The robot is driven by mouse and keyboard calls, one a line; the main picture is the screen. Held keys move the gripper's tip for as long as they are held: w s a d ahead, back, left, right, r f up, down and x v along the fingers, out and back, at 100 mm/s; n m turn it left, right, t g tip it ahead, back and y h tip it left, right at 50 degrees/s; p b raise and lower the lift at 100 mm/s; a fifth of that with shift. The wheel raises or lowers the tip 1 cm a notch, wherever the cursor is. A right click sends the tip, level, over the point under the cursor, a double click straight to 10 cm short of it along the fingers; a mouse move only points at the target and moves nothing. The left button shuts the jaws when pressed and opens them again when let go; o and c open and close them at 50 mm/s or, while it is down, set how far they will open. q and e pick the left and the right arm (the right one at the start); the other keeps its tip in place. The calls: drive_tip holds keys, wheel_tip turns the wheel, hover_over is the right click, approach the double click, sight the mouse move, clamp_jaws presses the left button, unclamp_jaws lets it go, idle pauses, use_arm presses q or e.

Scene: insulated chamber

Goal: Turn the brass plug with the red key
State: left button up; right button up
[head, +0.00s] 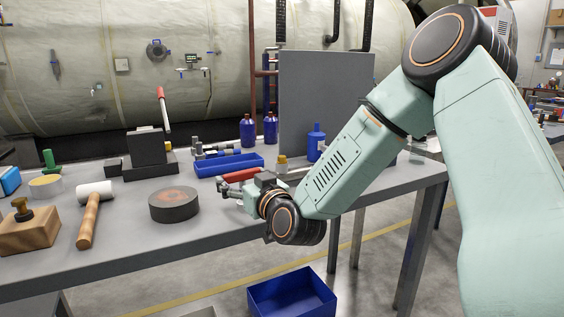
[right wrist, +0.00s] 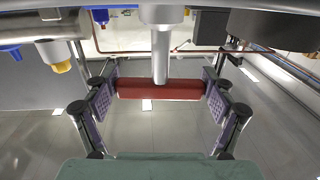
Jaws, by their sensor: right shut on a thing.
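The red key shows in the right wrist view as a red crossbar (right wrist: 135,88) with a grey shaft running from its middle to the top of the picture. My right gripper (right wrist: 160,90) is shut on the crossbar, with a finger pad at each end. The shaft's far end is unclear. My left gripper is out of view.
On the grey bench (head: 130,235) are a dark round block (head: 173,205), a mallet (head: 90,215), a wooden block with a brass-coloured knob (head: 28,228) and a blue tray (head: 228,165). A dark upright panel (head: 320,95) stands behind. A blue bin (head: 292,297) is on the floor.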

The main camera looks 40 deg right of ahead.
drive_tip(key=shift+r, duration=0.1)
idle(0.4)
drive_tip(key=shift+r+p, duration=2.45)
